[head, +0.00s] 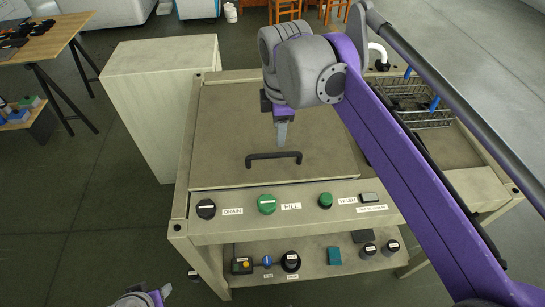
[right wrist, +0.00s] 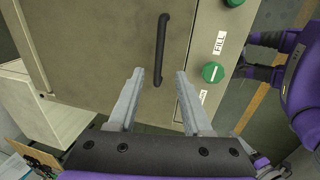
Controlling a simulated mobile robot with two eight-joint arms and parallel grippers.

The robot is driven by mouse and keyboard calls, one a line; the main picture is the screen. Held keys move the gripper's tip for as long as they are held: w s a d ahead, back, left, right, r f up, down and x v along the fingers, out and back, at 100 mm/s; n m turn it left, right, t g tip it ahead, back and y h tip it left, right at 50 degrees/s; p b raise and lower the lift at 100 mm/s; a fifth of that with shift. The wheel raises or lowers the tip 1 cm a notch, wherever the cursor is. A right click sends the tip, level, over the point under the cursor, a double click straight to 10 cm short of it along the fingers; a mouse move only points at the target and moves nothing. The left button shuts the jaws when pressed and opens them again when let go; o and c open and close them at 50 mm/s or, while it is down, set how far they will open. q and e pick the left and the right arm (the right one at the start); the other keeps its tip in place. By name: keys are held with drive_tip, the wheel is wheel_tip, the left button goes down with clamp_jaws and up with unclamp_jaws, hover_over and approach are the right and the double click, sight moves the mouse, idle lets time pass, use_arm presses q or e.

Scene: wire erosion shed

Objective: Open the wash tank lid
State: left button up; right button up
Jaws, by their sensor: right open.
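The wash tank lid (head: 225,125) is a flat beige panel lying level on the tank, with a black bar handle (head: 273,156) near its front edge. The lid (right wrist: 95,50) and the handle (right wrist: 162,50) also show in the right wrist view. My right gripper (head: 282,140) points down above the lid, just behind the handle in the head view. In the right wrist view its two fingers (right wrist: 158,72) are apart and empty, with the handle beyond and between them, not gripped. My left gripper (head: 160,294) is low at the bottom left, away from the tank; its jaws are too small to read.
The front panel has a DRAIN knob (head: 206,209), a green FILL knob (head: 267,204) and a WASH knob (head: 325,201). A wire basket (head: 425,118) stands right of the lid, partly behind my right arm. A pale cabinet (head: 160,100) stands close at the left.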

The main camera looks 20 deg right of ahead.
sight(278, 153)
drive_tip(key=f, duration=0.3)
drive_tip(key=w+f, duration=0.1)
drive_tip(key=f, duration=0.2)
drive_tip(key=w+f+b, duration=0.1)
drive_tip(key=f, duration=0.3)
drive_tip(key=shift+d+f, duration=0.1)
drive_tip(key=shift+d, duration=0.25)
drive_tip(key=shift+c, duration=0.2)
clamp_jaws()
idle(0.7)
